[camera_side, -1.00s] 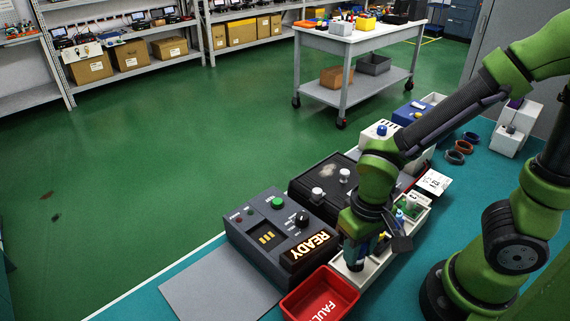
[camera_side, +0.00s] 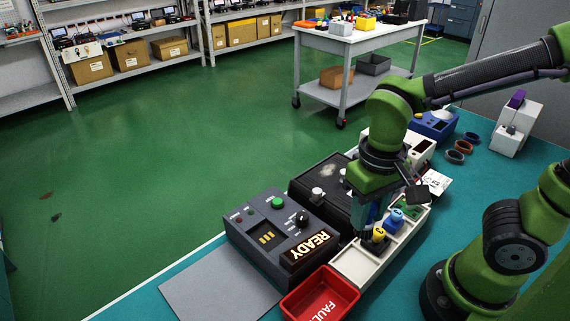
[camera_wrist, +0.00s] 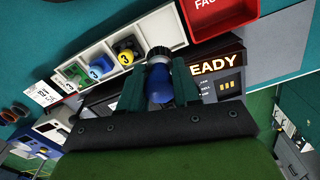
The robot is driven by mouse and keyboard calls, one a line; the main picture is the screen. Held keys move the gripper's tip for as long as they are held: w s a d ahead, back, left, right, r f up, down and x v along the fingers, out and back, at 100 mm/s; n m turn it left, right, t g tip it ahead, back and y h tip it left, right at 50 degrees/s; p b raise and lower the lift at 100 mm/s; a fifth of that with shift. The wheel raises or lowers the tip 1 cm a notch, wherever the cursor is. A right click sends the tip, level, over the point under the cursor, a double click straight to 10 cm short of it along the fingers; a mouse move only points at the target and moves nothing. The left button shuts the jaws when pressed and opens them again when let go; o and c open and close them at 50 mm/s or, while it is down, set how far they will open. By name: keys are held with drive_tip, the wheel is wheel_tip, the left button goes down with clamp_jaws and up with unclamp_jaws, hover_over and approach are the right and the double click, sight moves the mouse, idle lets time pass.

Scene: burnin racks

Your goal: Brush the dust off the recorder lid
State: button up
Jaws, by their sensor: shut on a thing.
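The recorder lid (camera_side: 312,182) is the top of a dark box behind the control box in the side view. A pale dusty patch (camera_side: 328,170) lies near its far edge. My gripper (camera_wrist: 158,84) is shut on a blue-handled brush (camera_wrist: 159,83) in the wrist view. The brush has a dark, round outer end. In the side view my gripper (camera_side: 366,222) is at the near right side of the recorder, over the edge of the white tray (camera_side: 357,263). It partly hides the lid, and the brush is mostly hidden there.
The tray holds a yellow piece (camera_side: 378,235), a blue piece (camera_side: 395,216) and a green board (camera_side: 411,206). Its near compartment looks empty. The control box (camera_side: 268,233) shows READY. A red FAULT bin (camera_side: 320,295) stands in front. A grey mat (camera_side: 215,287) lies clear at left.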

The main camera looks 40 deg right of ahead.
drive_tip(key=w+d+r, duration=0.1)
drive_tip(key=w+d, duration=0.4)
drive_tip(key=w, duration=0.5)
drive_tip(key=w+d+r, duration=0.2)
drive_tip(key=w+d, duration=0.3)
drive_tip(key=w, duration=0.5)
drive_tip(key=shift+s+f, duration=0.15)
drive_tip(key=shift+f, duration=3.35)
drive_tip(key=shift+d+f, duration=0.55)
drive_tip(key=shift+d, duration=0.05)
clamp_jaws()
drive_tip(key=shift+d, duration=3.4)
drive_tip(key=shift+a, duration=3.85)
drive_tip(key=shift+a+r, duration=0.15)
wheel_tip(320, 180, up, 8)
